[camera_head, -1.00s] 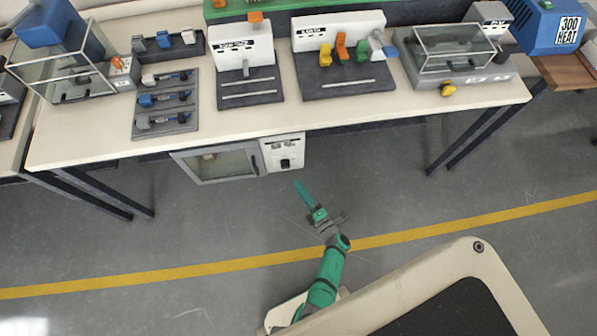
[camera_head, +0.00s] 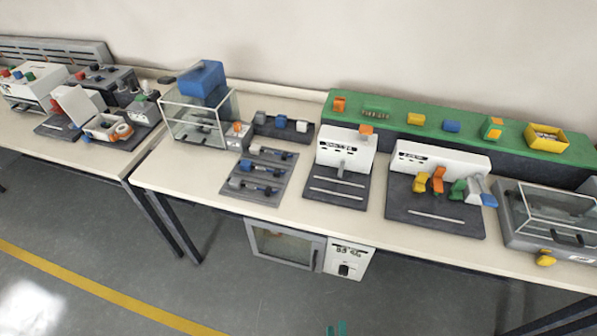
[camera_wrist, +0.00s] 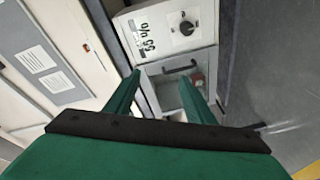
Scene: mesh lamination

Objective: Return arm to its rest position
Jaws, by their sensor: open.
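My gripper (camera_wrist: 160,92) shows in the wrist view with its two green fingers spread apart and nothing between them. Beyond the fingers is the white oven with a dial (camera_wrist: 180,25) and its glass door. In the head view only green tips of my gripper (camera_head: 337,328) show at the bottom edge. They are below and in front of the oven (camera_head: 285,245) under the table, apart from it. The rest of my arm is out of the head view.
The long table (camera_head: 215,205) carries several devices: a glass box with a blue top (camera_head: 200,115), a tool rack (camera_head: 262,175), white-backed stations (camera_head: 345,150) and a glass-lidded unit (camera_head: 555,215). A second table (camera_head: 95,155) stands left. The floor (camera_head: 130,255) in front is clear.

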